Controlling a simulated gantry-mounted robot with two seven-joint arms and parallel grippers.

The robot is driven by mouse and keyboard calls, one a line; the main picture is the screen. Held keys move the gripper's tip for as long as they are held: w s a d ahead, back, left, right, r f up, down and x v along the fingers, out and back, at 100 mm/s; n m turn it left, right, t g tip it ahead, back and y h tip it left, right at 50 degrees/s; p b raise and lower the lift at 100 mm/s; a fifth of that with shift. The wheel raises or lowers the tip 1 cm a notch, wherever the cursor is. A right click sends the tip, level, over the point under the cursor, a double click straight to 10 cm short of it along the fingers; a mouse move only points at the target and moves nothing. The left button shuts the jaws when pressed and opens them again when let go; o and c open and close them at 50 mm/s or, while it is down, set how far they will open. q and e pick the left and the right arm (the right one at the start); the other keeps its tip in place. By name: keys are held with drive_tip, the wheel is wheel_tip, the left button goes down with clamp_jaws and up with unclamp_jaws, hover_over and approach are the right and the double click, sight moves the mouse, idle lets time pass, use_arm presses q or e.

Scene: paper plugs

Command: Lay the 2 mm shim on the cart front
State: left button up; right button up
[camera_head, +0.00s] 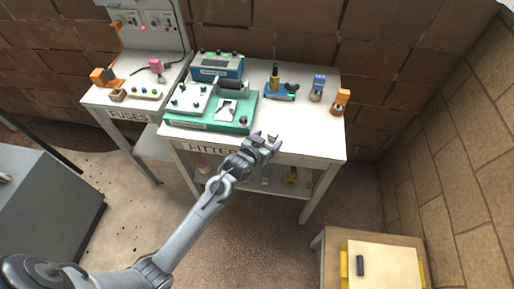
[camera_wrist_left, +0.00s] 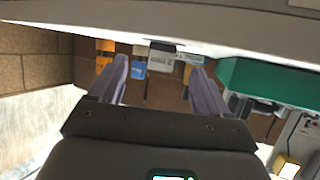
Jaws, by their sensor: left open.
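My left gripper (camera_head: 267,141) is open at the front edge of the white fitter's bench (camera_head: 310,143). In the left wrist view, the two fingers (camera_wrist_left: 160,85) stand apart with nothing gripped. A small grey piece with a marked pale face (camera_wrist_left: 162,58) shows between and beyond the fingertips there, apart from both. It may be the 2 mm shim, but I cannot read the marking. The low wooden cart (camera_head: 331,245), at the lower right in the head view, has a pale board (camera_head: 388,266) with yellow edges on top. My right gripper is not in view.
A green fixture base (camera_head: 210,125) and a blue instrument (camera_head: 217,66) fill the bench's left part. A blue vise (camera_head: 280,91), a blue-topped piece (camera_head: 318,84) and an orange-topped piece (camera_head: 341,98) stand further right. A dark cylinder (camera_head: 360,265) lies on the cart's board.

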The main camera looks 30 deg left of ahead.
use_arm(q)
drive_tip(key=s+d+g, duration=0.1)
drive_tip(key=s+g, duration=0.2)
drive_tip(key=s, duration=0.8)
drive_tip(key=s+d+f+m+g, duration=0.1)
drive_tip(key=s+d+g, duration=0.1)
drive_tip(key=s, duration=0.9)
drive_tip(key=s+d+m+g+p, duration=0.1)
drive_tip(key=s+g, duration=0.3)
drive_tip(key=s, duration=0.7)
drive_tip(key=shift+s+d+f+g+h, duration=0.3)
drive_tip(key=shift+s+d+f+g, duration=0.05)
drive_tip(key=shift+s+d+g, duration=0.1)
drive_tip(key=shift+w+r, duration=0.1)
drive_tip(key=shift+r, duration=0.05)
